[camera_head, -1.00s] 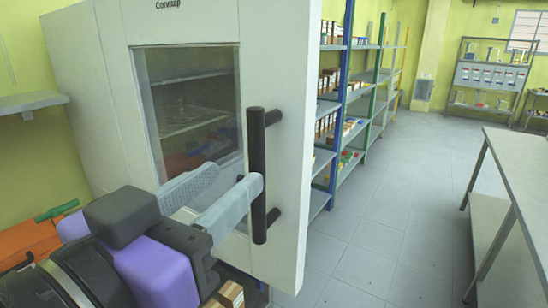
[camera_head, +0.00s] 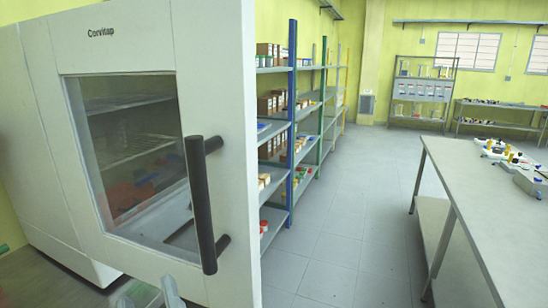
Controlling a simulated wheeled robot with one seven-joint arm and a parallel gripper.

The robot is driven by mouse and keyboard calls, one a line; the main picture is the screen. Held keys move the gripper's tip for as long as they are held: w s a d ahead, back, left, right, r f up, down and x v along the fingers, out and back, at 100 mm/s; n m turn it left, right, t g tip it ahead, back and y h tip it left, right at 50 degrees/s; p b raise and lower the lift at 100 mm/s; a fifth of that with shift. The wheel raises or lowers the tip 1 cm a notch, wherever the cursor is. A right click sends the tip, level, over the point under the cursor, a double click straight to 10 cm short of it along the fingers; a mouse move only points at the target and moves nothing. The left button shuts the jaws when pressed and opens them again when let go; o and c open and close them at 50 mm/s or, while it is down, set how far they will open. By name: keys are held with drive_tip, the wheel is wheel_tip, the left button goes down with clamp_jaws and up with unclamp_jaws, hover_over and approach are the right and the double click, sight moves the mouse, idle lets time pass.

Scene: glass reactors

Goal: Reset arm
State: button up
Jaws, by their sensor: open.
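My gripper (camera_head: 153,292) shows only by its pale grey fingertips at the bottom edge of the head view. The two fingertips are apart, with nothing seen between them. They sit below and left of the black bar handle (camera_head: 202,205) on the white cabinet door (camera_head: 228,130), clear of the handle. The rest of my gripper and arm is out of view. The door has a large window, and wire shelves (camera_head: 130,150) show through it. I cannot tell how far the door stands from the cabinet body (camera_head: 40,150).
Shelving racks (camera_head: 290,110) with boxes line the wall behind the cabinet. A long grey table (camera_head: 470,190) stands at the right with several small items on its far part. Open tiled floor (camera_head: 340,230) lies between. A rack (camera_head: 422,90) stands at the far wall.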

drive_tip(key=s+d+f+m+h, duration=0.15)
drive_tip(key=s+d+f, duration=0.25)
drive_tip(key=d+f, duration=0.4)
drive_tip(key=s+d+f+m+h, duration=0.15)
drive_tip(key=s+d+f, duration=0.35)
drive_tip(key=d, duration=0.6)
drive_tip(key=s+d+f+m+g+h, duration=0.1)
drive_tip(key=s+d+f+m+h, duration=0.2)
drive_tip(key=s+d+f, duration=0.2)
drive_tip(key=s+d+f+m+g+h, duration=0.2)
drive_tip(key=s+d+f+m+h, duration=0.1)
drive_tip(key=s+d, duration=0.7)
wheel_tip(320, 180, down, 2)
drive_tip(key=shift+s+d+f+m+g+h, duration=0.1)
drive_tip(key=shift+s+d+m+g+h, duration=0.25)
drive_tip(key=shift+s+h, duration=0.35)
